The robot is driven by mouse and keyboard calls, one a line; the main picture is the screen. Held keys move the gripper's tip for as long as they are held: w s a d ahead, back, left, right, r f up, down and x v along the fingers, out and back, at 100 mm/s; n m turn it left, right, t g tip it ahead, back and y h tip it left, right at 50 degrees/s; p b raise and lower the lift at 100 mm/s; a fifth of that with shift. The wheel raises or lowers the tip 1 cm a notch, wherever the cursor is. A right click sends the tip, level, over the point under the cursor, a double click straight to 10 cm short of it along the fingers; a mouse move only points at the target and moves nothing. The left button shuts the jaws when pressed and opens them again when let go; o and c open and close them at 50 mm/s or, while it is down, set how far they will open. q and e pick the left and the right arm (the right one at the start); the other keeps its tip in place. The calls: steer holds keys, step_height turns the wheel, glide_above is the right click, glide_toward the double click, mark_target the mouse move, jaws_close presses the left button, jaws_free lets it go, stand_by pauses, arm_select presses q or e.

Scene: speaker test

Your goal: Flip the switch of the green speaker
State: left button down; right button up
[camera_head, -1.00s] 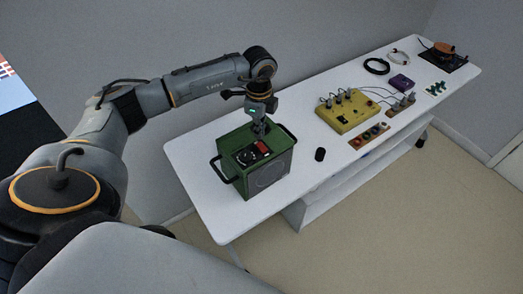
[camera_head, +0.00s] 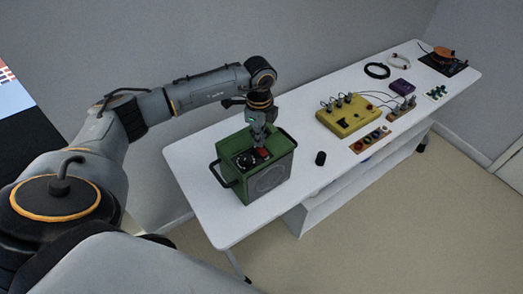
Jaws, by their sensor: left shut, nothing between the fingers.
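The green speaker (camera_head: 239,194) stands on the near end of the white table (camera_head: 210,224). It is a box with black handles at its sides and a round grille on its front face. A dark panel (camera_head: 245,161) on its top carries a small red part (camera_head: 264,153), which may be the switch. My left gripper (camera_head: 258,143) points down at the top of the speaker, close to the red part, and is shut and empty. I cannot tell whether the fingertips touch the panel. My right gripper is not in view.
A small black cylinder (camera_head: 320,158) stands right of the speaker. Farther along are a yellow box (camera_head: 349,117) with knobs, a strip with round parts (camera_head: 370,140), a purple box (camera_head: 400,88) and cable coils (camera_head: 377,71). A wall runs behind the table.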

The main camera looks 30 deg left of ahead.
arm_select(q)
steer(key=shift+s+f+b, duration=0.1)
steer(key=shift+f+b, duration=0.7)
steer(key=shift+f, duration=0.35)
stand_by(1.0)
steer(key=shift+r, duration=0.2)
steer(key=shift+r+p, duration=2.6)
steer(key=shift+r, duration=0.8)
steer(key=shift+f, duration=0.1)
